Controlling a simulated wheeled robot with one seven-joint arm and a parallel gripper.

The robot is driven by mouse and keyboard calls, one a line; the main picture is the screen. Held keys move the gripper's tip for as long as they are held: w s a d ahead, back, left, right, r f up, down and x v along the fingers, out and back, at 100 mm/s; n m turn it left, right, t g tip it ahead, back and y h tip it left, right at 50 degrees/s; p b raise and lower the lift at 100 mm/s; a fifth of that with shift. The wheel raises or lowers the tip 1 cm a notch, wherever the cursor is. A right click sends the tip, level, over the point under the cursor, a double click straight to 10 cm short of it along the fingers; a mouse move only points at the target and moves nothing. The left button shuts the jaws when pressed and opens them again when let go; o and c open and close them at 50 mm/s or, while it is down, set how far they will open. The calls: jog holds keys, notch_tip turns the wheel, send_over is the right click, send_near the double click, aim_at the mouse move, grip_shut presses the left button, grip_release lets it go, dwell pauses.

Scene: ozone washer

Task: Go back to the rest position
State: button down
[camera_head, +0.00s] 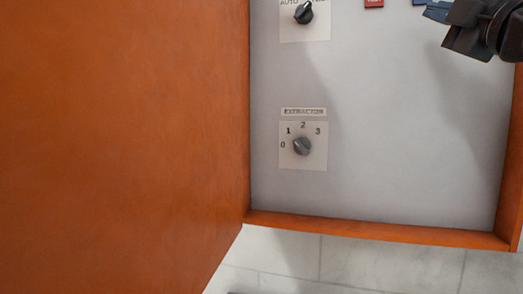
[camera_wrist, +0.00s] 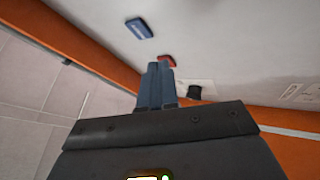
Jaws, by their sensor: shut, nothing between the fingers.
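My gripper (camera_head: 432,11) is at the top right of the head view, in front of the grey panel (camera_head: 400,130). Its dark body shows there, with blue-grey fingers pointing left. In the wrist view the two fingers (camera_wrist: 158,70) are together, with nothing visible between them. Their tips overlap the edge of a red button or label (camera_wrist: 167,60) in that view; I cannot tell whether they touch it. The red piece also shows at the top edge of the head view (camera_head: 373,3), left of the fingers.
An orange door or wall (camera_head: 120,140) fills the left of the head view. The panel carries an upper knob (camera_head: 304,12) beside "AUTO" and a lower knob (camera_head: 302,146) with a 0 to 3 scale. A blue label (camera_wrist: 139,28) shows in the wrist view. An orange rim (camera_head: 380,232) borders the panel.

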jog(key=s+a+f+m+g+h, duration=0.15)
jog(key=f+m, duration=0.45)
jog(key=f, duration=1.1)
jog(key=s+a+f+m+g+h, duration=0.1)
jog(key=s+a+f+m+h, duration=0.35)
jog(key=f, duration=1.35)
jog(key=s+a+f+m+g+y, duration=0.15)
jog(key=s+f+m, duration=0.35)
jog(key=s+f, duration=0.8)
jog(key=s+f+m+g+y, duration=0.1)
jog(key=s+f, duration=0.3)
jog(key=s, duration=0.9)
jog(key=s+a+f+m+g, duration=0.1)
jog(key=s+f+g, duration=0.2)
jog(key=s, duration=1.1)
notch_tip(320, 180, down, 2)
jog(key=shift+s+y, duration=0.2)
jog(key=shift+y, duration=0.15)
jog(key=c, duration=1.8)
grip_release()
